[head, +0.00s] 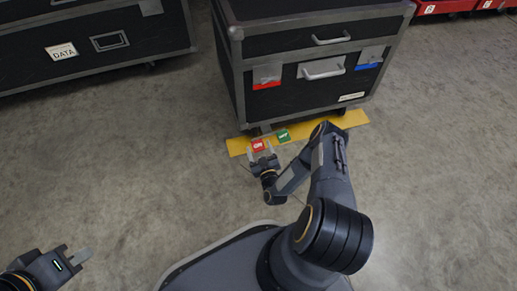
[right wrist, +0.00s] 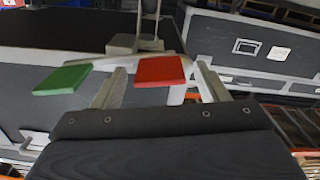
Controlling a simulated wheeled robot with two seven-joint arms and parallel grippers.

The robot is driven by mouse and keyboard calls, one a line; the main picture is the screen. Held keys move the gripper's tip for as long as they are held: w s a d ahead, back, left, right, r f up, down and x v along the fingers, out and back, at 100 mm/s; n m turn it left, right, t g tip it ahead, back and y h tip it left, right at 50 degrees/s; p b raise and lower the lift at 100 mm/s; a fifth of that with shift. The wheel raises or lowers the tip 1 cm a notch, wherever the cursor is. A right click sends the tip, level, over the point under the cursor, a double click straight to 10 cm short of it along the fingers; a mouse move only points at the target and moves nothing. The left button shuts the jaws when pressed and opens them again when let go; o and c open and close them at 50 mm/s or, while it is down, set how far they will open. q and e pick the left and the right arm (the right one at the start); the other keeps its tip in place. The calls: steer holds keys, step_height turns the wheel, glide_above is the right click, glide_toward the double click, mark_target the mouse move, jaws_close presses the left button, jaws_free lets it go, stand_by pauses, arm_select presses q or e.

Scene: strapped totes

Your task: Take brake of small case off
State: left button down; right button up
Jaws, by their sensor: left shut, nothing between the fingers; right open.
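The small black case (head: 299,104) with silver edges stands at top centre in the head view. Low at its front are a red pedal (head: 258,145), its label seemingly "ON", and a green pedal (head: 283,136) to its right. My right gripper (head: 263,153) is open at the red pedal. In the right wrist view the red pedal (right wrist: 160,70) shows between the fingers, and the green pedal (right wrist: 62,79) lies outside them, left. Contact cannot be told. My left gripper (head: 80,257) is shut and empty over the floor, bottom left.
A yellow floor strip (head: 350,119) runs under the case's front. A large black case labelled DATA (head: 95,60) stands at the upper left. Red bins (head: 440,7) are at the top right. The grey floor between is clear.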

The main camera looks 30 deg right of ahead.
steer(key=shift+w+d, duration=0.2)
steer(key=shift+w, duration=0.4)
arm_select(q)
steer(key=shift+f, duration=0.25)
